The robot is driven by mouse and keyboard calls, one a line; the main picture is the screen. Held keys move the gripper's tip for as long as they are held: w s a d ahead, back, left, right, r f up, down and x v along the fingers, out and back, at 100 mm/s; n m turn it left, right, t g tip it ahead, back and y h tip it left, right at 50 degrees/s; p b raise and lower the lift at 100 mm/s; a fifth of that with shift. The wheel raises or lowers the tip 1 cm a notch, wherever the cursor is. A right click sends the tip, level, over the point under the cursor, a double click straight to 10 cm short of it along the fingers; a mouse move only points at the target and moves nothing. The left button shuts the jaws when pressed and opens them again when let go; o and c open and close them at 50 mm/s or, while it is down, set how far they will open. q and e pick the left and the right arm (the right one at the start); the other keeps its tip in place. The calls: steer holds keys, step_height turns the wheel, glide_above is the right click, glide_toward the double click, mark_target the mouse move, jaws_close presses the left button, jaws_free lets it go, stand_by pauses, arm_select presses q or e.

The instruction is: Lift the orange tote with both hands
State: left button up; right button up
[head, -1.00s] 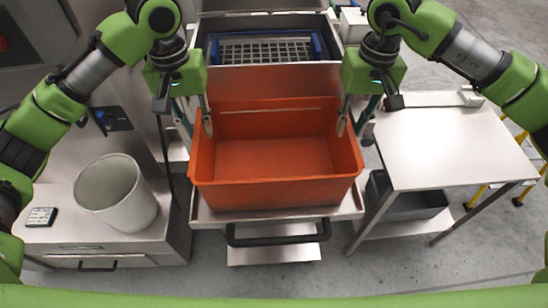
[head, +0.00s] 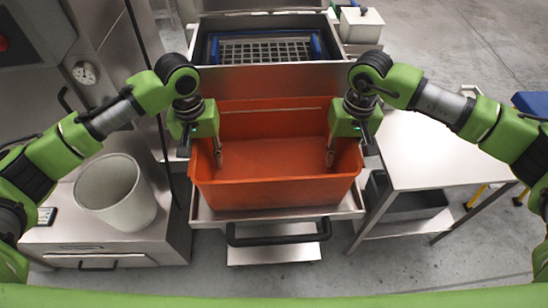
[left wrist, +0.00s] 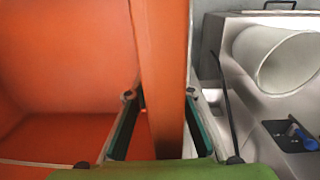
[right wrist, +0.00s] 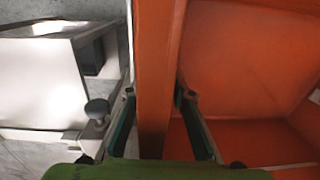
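The orange tote (head: 275,192) is an open, empty box on a steel cart, upright and level. My left gripper (head: 203,150) is at the tote's left side wall, with one finger inside and the other outside. In the left wrist view the wall (left wrist: 163,50) passes between its spread fingers, with gaps showing. My right gripper (head: 347,150) straddles the right side wall the same way. In the right wrist view that wall (right wrist: 155,60) runs between its fingers, which stand apart. The outer fingers are mostly hidden in the head view.
The steel cart (head: 205,214) has a black handle (head: 278,238) at its front. A steel basin with a blue-edged grid (head: 265,48) is behind the tote. A white bucket (head: 117,195) stands left. A steel table (head: 425,160) stands right, its top clear, with a grey bin (head: 415,204) below.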

mark_target(204, 143)
arm_select(q)
steer(key=shift+c, duration=0.3)
arm_select(e)
steer(key=shift+c, duration=0.3)
arm_select(q)
jaws_close()
arm_select(e)
jaws_close()
arm_select(q)
steer(key=shift+r, duration=0.2)
arm_select(e)
steer(key=shift+r, duration=0.15)
